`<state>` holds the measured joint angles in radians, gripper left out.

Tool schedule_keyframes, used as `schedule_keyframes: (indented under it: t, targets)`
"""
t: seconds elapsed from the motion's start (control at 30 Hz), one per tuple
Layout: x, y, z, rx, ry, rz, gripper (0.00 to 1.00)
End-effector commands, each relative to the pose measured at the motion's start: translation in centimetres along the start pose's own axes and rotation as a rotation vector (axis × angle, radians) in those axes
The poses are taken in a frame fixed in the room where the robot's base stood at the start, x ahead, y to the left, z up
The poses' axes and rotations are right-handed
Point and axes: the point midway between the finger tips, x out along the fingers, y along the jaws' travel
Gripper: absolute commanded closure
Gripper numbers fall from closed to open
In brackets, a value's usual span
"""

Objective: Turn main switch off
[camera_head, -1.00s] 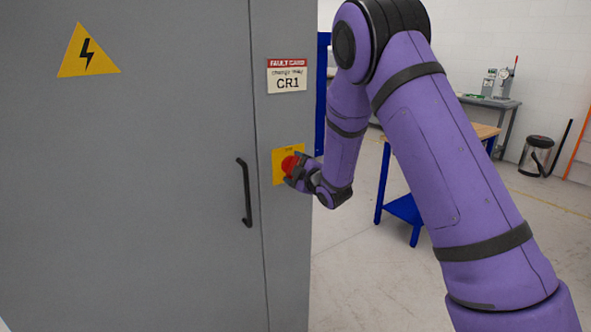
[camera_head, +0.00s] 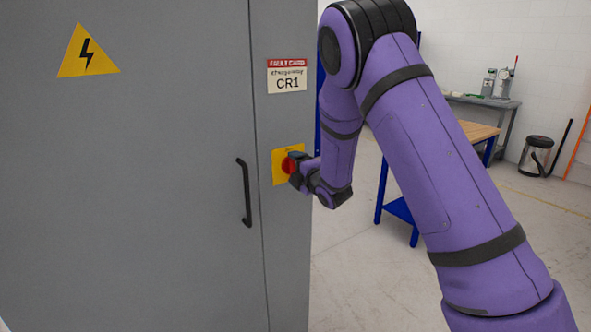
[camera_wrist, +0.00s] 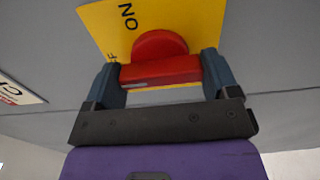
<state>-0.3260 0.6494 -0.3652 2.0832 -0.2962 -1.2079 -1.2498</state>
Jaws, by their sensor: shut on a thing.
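The main switch is a red rotary knob (camera_head: 288,165) on a yellow plate (camera_head: 280,178) on the grey cabinet's right part. In the wrist view the red knob (camera_wrist: 160,70) sits between the two fingers, and the yellow plate (camera_wrist: 100,22) shows the letters "ON" and part of another label. My gripper (camera_head: 294,166) is at the knob, and in the wrist view my gripper (camera_wrist: 160,76) is shut on the knob's handle bar. The fingers hide part of the plate and its labels.
The grey cabinet (camera_head: 150,200) has a black door handle (camera_head: 245,192) left of the switch. A fault card (camera_head: 287,76) reading CR1 is above the switch. A blue-legged workbench (camera_head: 478,132) and a bin (camera_head: 536,157) stand behind on the right, with open floor between.

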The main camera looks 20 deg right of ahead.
Motion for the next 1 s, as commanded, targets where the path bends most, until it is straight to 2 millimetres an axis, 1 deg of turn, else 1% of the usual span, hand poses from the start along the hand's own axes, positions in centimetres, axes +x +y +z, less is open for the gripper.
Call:
schedule_keyframes:
  t: [0.3, 0.33, 0.37, 0.4, 0.63, 0.73, 0.87, 1.0]
  targets:
    - [0.0, -0.1, -0.1, -0.003, 0.001, -0.003, 0.43]
    - [0.0, -0.1, -0.1, -0.003, 0.001, -0.003, 0.17]
    - [-0.1, -0.1, -0.1, -0.003, 0.001, -0.003, 0.1]
    - [0.0, -0.1, -0.1, -0.002, 0.001, -0.003, 0.01]
    - [-0.1, -0.1, 0.0, -0.002, 0.001, -0.002, 0.0]
    - [-0.5, -0.1, 0.0, -0.001, 0.0, -0.002, 0.0]
    - [-2.1, -0.1, 0.0, -0.002, -0.001, -0.003, 0.0]
    - [-4.8, -0.1, 0.0, -0.001, -0.001, -0.004, 0.0]
